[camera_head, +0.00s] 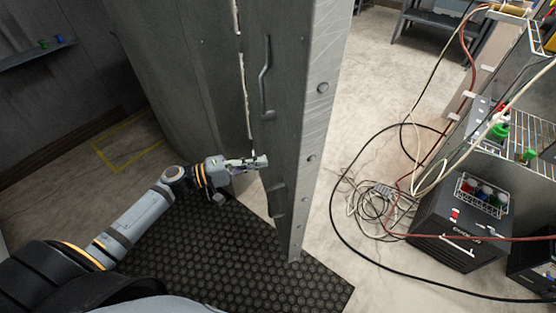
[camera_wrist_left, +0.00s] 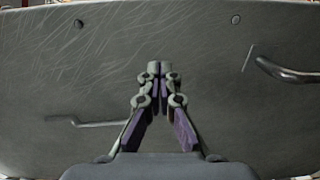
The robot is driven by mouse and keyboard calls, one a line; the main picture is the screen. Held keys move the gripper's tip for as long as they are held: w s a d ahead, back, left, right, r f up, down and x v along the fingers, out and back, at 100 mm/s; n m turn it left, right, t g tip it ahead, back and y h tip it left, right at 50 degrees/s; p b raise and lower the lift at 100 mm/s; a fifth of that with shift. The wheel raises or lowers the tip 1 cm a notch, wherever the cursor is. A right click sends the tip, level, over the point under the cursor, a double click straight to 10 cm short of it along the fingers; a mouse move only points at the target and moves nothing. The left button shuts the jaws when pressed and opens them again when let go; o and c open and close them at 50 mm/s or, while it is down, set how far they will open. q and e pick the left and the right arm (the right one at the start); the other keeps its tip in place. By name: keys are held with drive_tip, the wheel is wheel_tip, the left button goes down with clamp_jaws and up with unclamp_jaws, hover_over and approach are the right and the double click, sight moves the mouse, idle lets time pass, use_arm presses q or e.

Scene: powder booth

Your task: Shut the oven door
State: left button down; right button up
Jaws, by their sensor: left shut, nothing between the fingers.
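The oven door (camera_head: 283,110) is a tall, scratched grey metal panel standing ajar in the middle of the head view. A long bar handle (camera_head: 265,78) and a lower latch-like fitting (camera_head: 277,199) are on its left-hand face. The grey oven body (camera_head: 175,80) stands behind it to the left. My left gripper (camera_head: 262,162) is shut and empty, its tips at the door's face between handle and lower fitting. In the left wrist view the shut fingertips (camera_wrist_left: 160,70) point at the door panel (camera_wrist_left: 225,55); I cannot tell whether they touch. My right gripper is out of view.
A black studded mat (camera_head: 230,255) lies on the floor below the door. To the right, loose cables (camera_head: 375,205) and a black machine (camera_head: 460,225) with a wire basket (camera_head: 482,194) on top occupy the floor beside a wire rack. Bare floor lies right of the door.

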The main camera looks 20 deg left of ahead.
sight(288, 155)
use_arm(q)
drive_tip(key=p+x, duration=0.1)
drive_tip(key=x, duration=0.3)
drive_tip(key=shift+w+d+r+p, duration=0.15)
drive_tip(key=shift+w+r+p, duration=0.1)
drive_tip(key=shift+p, duration=0.15)
drive_tip(key=shift+w+d+f, duration=0.15)
drive_tip(key=shift+w+d, duration=0.1)
drive_tip(key=shift+d, duration=0.3)
drive_tip(key=shift+w+f, duration=0.1)
drive_tip(key=shift+f, duration=0.05)
